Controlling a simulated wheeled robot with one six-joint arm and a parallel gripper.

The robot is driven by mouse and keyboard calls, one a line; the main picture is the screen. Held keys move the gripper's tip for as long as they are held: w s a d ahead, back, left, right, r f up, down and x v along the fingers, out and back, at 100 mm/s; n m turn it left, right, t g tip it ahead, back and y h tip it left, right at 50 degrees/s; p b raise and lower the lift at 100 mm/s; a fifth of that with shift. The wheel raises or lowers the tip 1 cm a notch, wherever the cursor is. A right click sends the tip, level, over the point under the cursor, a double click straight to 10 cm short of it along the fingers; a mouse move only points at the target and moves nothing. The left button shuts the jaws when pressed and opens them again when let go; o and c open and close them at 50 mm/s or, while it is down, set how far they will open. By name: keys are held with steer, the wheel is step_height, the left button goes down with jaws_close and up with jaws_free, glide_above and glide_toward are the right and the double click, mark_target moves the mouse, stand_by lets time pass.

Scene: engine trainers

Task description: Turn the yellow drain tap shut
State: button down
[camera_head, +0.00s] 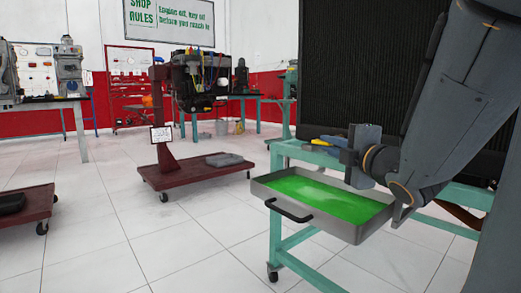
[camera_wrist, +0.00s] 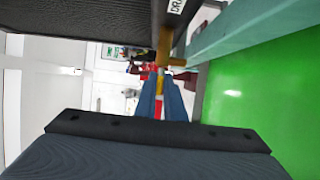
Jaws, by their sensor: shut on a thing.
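The yellow drain tap (camera_wrist: 165,48) shows in the wrist view below a dark part with a partly cut-off label (camera_wrist: 176,6). Its yellow body runs down the picture, and a short piece points right. My gripper (camera_wrist: 165,84) has its two blue fingers closed around the tap's near end, which is mostly hidden between them. In the head view the yellow of the tap (camera_head: 318,142) shows just left of my gripper (camera_head: 328,140), above the back of the green-filled tray. The tap's exact angle is hard to tell there.
The grey tray (camera_head: 262,190) of green liquid, with a black front handle (camera_head: 288,211), lies close under my arm on a teal stand (camera_head: 276,235). A large black radiator-like panel (camera_head: 355,70) rises behind. A red wheeled stand (camera_head: 185,178) is left, with open tiled floor between.

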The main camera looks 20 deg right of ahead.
steer(key=shift+a, duration=0.1)
stand_by(0.4)
steer(key=c, duration=1.9)
jaws_free()
steer(key=shift+o, duration=0.2)
